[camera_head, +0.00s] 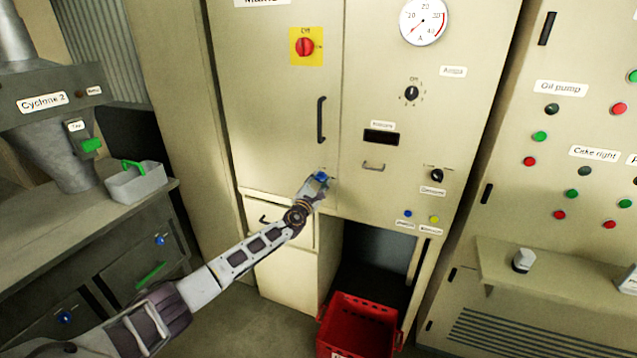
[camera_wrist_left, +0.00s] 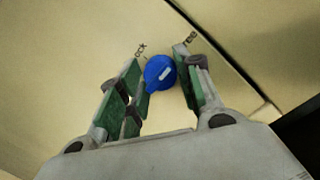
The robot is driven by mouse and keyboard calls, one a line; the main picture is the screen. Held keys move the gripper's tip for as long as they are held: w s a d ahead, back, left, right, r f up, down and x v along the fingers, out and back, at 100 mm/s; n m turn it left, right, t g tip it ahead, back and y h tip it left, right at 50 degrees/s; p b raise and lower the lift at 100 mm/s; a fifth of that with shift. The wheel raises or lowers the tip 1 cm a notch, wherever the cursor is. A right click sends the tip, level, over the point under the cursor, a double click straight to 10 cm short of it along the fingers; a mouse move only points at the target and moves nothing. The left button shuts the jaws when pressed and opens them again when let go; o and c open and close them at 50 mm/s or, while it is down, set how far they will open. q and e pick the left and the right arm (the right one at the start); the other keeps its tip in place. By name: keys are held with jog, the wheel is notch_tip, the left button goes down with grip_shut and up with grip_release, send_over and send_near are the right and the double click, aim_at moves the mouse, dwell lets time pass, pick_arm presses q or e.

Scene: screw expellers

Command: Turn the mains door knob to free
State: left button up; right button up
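The mains door knob (camera_head: 321,177) is a small blue knob low on the cream mains cabinet door. In the left wrist view the knob (camera_wrist_left: 160,72) is round, with a short white mark slanting up to the right. Partly covered labels, ending "ock" on the left and reading like "free" on the right, stand above it. My left gripper (camera_wrist_left: 164,82) has its green-padded fingers on either side of the knob. The left finger is very close to the knob or touching; a small gap shows at the right finger. My right gripper is out of view.
A red and yellow mains switch (camera_head: 305,46) and a black door handle (camera_head: 321,119) sit above the knob. A red crate (camera_head: 358,322) stands on the floor below. A bench with a grey bin (camera_head: 135,182) is at left.

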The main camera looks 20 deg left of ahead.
pick_arm(q)
jog(key=o, duration=0.4)
jog(key=shift+c, duration=0.2)
jog(key=shift+s+f, duration=0.15)
jog(key=shift+s, duration=0.75)
jog(key=s+f, duration=0.1)
jog(key=s, duration=0.9)
jog(key=shift+a+f, duration=0.15)
jog(key=shift+a, duration=0.05)
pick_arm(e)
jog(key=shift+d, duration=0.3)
pick_arm(q)
jog(key=shift+n, duration=0.3)
